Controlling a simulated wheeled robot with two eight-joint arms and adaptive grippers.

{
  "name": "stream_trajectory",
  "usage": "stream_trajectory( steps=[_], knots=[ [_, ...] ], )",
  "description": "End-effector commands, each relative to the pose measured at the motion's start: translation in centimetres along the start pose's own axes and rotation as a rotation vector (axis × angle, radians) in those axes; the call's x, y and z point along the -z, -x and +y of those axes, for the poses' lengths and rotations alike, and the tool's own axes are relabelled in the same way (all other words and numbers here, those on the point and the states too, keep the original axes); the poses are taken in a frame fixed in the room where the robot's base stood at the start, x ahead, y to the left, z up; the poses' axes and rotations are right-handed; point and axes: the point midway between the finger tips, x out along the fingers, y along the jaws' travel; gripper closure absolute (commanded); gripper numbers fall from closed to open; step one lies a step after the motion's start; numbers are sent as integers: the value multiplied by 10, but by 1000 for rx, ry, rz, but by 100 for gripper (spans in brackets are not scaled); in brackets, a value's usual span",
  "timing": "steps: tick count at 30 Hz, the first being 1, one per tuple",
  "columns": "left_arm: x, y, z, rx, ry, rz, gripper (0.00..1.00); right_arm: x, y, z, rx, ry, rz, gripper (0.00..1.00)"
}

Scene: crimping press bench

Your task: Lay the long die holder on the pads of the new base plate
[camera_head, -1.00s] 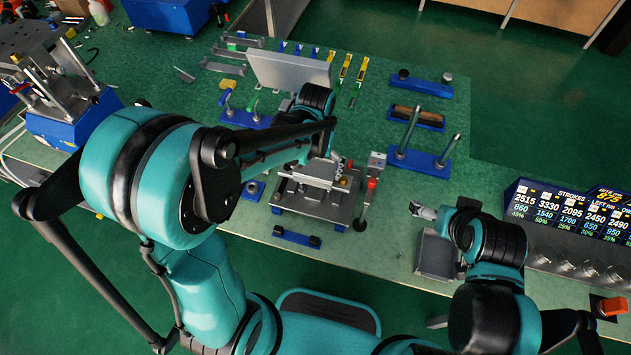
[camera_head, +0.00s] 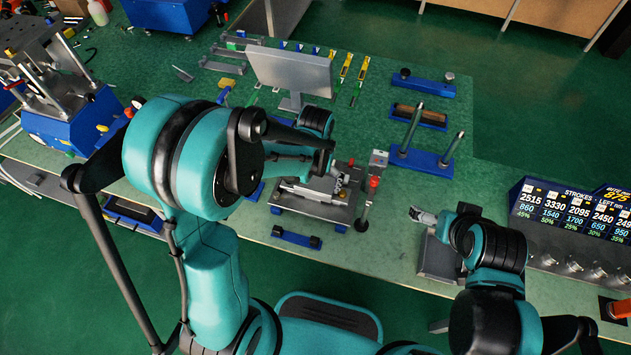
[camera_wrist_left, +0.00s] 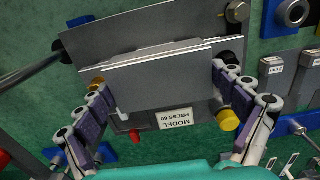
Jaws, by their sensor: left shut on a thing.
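The long die holder (camera_wrist_left: 150,75) is a grey plate with light edges in the left wrist view. My left gripper (camera_wrist_left: 158,78) spans it with one finger at each end and is shut on it. The holder lies across the base plate (camera_wrist_left: 140,32), whose grey surface shows beyond it; I cannot tell whether it touches the pads, which are hidden. In the head view, my left gripper (camera_head: 338,172) is above the grey base plate on its blue stand (camera_head: 310,208), and the arm hides part of it. My right gripper (camera_head: 418,214) is by a grey tray; its fingers are too small to judge.
A grey tray (camera_head: 438,258) stands below my right gripper. A red-knobbed lever (camera_head: 373,183) stands right of the base plate. A blue stand with two posts (camera_head: 420,158) is farther right. A grey screen (camera_head: 290,72) stands behind. The counter display (camera_head: 570,210) is at the right.

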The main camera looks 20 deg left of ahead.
Motion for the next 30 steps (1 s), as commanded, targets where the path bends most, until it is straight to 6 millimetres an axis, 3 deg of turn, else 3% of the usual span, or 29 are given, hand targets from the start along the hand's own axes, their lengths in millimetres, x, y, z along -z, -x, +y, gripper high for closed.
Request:
stream_trajectory(
  steps=[14,30],
  knots=[
    [0,4,0,0,0,0,0,2,3,0,0,0,0,0],
    [0,109,0,0,0,0,0,24,33,0,0,0,0,0]
  ],
)
